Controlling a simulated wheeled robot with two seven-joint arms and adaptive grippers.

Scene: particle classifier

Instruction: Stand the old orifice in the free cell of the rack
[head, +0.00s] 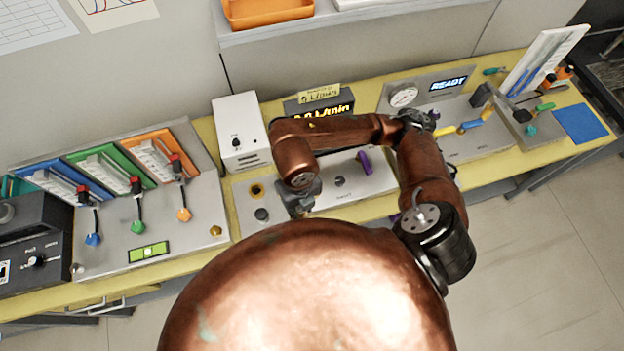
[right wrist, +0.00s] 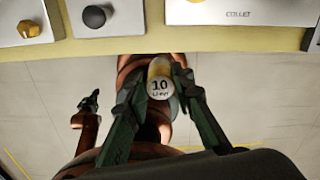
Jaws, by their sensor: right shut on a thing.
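My right gripper (head: 298,203) is over the front of the bench, by the grey panel with a round black knob. In the right wrist view my right gripper (right wrist: 160,84) is shut on a small brass-sided cylinder (right wrist: 160,67) with a white face marked 10 L/min, apparently the orifice. The held cylinder is hidden in the head view. I cannot make out which thing is the rack, nor its free cell. A copper arm part with a dark tip, perhaps my left gripper (right wrist: 89,103), shows at the left of the right wrist view; its jaws are unclear.
A sloped panel with coloured levers (head: 150,210) stands at left, a white box (head: 240,130) behind. A purple handle (head: 364,162) stands on the middle panel. A READY display (head: 448,84), coloured handles and a blue mat (head: 580,123) are at right.

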